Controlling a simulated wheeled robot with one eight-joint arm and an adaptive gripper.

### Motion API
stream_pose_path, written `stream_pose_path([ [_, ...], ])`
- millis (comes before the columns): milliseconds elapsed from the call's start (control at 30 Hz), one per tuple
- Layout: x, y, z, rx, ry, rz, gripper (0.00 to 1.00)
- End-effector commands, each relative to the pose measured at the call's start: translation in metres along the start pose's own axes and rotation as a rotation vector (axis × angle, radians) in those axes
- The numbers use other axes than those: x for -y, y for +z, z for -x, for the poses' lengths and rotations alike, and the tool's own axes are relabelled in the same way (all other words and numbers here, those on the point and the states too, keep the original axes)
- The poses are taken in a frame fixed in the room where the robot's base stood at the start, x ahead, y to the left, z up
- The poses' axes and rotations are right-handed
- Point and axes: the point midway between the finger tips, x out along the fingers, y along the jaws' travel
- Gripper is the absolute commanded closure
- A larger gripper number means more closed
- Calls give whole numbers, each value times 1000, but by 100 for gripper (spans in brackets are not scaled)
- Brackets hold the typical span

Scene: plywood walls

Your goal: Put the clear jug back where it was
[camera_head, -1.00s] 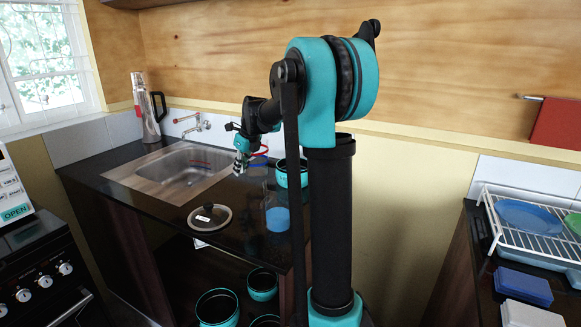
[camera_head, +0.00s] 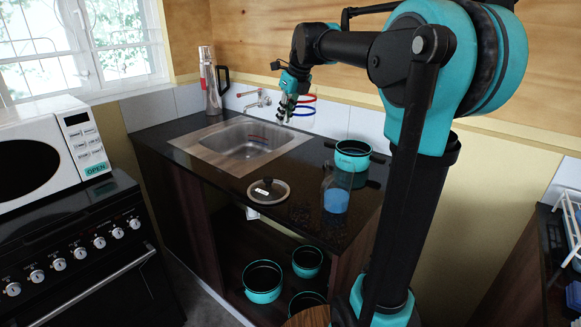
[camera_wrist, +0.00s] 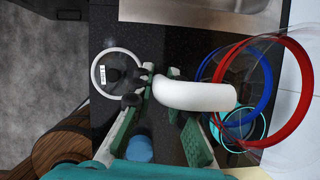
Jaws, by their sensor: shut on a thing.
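The clear jug (camera_head: 303,106) is see-through, with a red ring at its rim, a blue ring lower down and a white handle. It hangs in the air over the back right part of the sink area, in front of the tiled wall. My gripper (camera_head: 286,110) is at its left side. In the wrist view, my gripper (camera_wrist: 165,100) is shut on the white handle of the clear jug (camera_wrist: 195,95). The jug's rings show at the right there, and the counter is seen through its clear wall. Its former place is not marked in view.
The dark counter (camera_head: 240,190) holds a sink (camera_head: 245,140), a steel flask (camera_head: 210,85), a lid (camera_head: 268,191), a clear vessel with blue contents (camera_head: 336,198) and a teal pot (camera_head: 352,155). A tap (camera_head: 258,98) stands behind the sink. Several teal pots are on the shelf below.

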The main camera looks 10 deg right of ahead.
Motion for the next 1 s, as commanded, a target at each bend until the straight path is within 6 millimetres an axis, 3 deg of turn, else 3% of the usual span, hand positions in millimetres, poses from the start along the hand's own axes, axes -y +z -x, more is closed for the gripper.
stream_pose_path([
  [300, 0, -30, -74, 0, 0, 1, 100],
  [500, -1, -46, -112, 0, 0, 1, 100],
  [1000, -1, -66, -160, 0, 0, 1, 100],
])
